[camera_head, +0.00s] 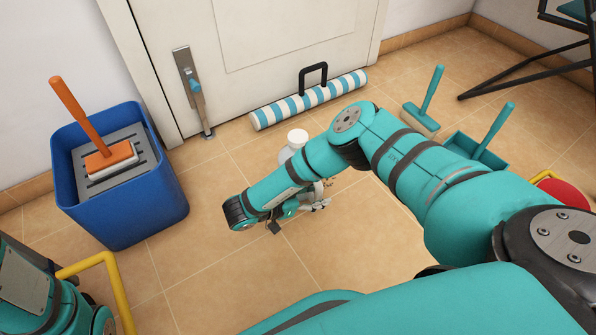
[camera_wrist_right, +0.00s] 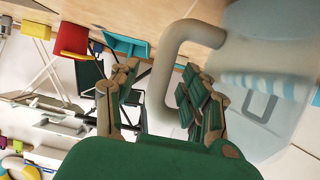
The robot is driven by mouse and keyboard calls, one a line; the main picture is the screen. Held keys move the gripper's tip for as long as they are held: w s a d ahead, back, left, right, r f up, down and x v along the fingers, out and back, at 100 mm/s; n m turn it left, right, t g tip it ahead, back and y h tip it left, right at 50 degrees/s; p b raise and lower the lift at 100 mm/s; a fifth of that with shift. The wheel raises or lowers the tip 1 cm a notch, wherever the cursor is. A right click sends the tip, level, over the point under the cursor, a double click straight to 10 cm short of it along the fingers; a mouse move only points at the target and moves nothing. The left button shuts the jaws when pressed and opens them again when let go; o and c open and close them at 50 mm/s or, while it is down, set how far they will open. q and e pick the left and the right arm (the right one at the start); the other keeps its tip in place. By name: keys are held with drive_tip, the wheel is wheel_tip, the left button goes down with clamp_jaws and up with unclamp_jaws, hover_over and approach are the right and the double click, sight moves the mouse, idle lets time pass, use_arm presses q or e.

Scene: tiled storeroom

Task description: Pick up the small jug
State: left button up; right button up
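The small jug (camera_head: 297,139) stands on the tiled floor in the head view; only its white cap and pale upper part show behind my right forearm. In the right wrist view the translucent jug body (camera_wrist_right: 280,50) fills the right side, with its beige loop handle (camera_wrist_right: 162,75) toward the middle. My right gripper (camera_wrist_right: 160,95) is open, its two fingers spread with part of the handle showing between them; I cannot tell whether they touch it. In the head view this gripper (camera_head: 312,202) is partly hidden by my arm. My left gripper is out of view.
A blue bucket (camera_head: 125,205) with an orange brush (camera_head: 108,158) stands at left. A white door (camera_head: 250,50) with a striped roll (camera_head: 310,99) lies behind. A teal brush (camera_head: 425,105), teal dustpan (camera_head: 475,148) and dark chair (camera_head: 540,60) are at right.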

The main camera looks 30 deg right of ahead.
clamp_jaws()
drive_tip(key=shift+w+r, duration=0.1)
idle(0.3)
